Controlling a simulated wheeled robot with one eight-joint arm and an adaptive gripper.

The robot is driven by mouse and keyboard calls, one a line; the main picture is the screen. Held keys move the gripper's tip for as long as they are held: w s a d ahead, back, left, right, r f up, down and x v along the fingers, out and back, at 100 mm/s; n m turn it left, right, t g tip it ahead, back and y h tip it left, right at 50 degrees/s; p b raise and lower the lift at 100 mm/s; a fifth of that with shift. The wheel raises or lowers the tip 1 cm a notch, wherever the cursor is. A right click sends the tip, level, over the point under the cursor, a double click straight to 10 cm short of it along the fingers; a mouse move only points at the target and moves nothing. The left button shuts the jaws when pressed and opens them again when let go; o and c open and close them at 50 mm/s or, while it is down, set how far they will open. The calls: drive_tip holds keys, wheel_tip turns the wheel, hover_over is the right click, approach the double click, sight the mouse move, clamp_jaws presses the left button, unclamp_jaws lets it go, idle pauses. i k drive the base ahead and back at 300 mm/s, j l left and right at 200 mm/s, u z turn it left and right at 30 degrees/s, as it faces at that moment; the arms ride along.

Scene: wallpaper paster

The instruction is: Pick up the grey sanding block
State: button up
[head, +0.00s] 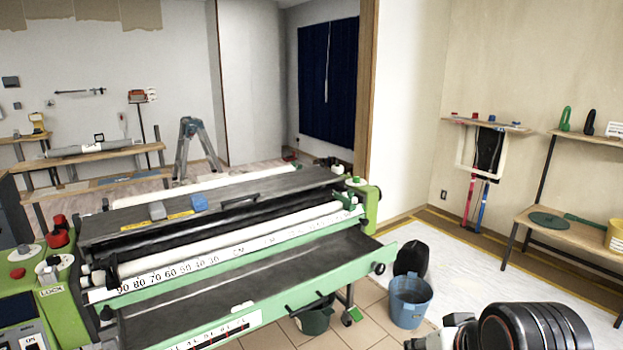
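A small grey block (157,210), which looks like the sanding block, lies on the dark top cover of the green wallpaper pasting machine (230,215). It sits near the cover's front left edge, just behind a yellow strip. A blue block (199,202) lies a little to its right, apart from it. Part of my arm shows at the bottom right, well away from the grey block. My gripper's fingers do not show.
A blue bucket (410,302) and a dark green bucket (313,316) stand on the floor by the machine. A wooden shelf (574,230) stands at the right. A stepladder (194,148) is behind the machine. The pale floor sheet (470,270) looks mostly clear.

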sight(157, 212)
drive_tip(key=j+u, duration=0.1)
drive_tip(key=u, duration=0.3)
drive_tip(key=j+u, duration=0.1)
drive_tip(key=u, duration=0.25)
drive_tip(key=k+j+u, duration=0.1)
drive_tip(key=u, duration=0.3)
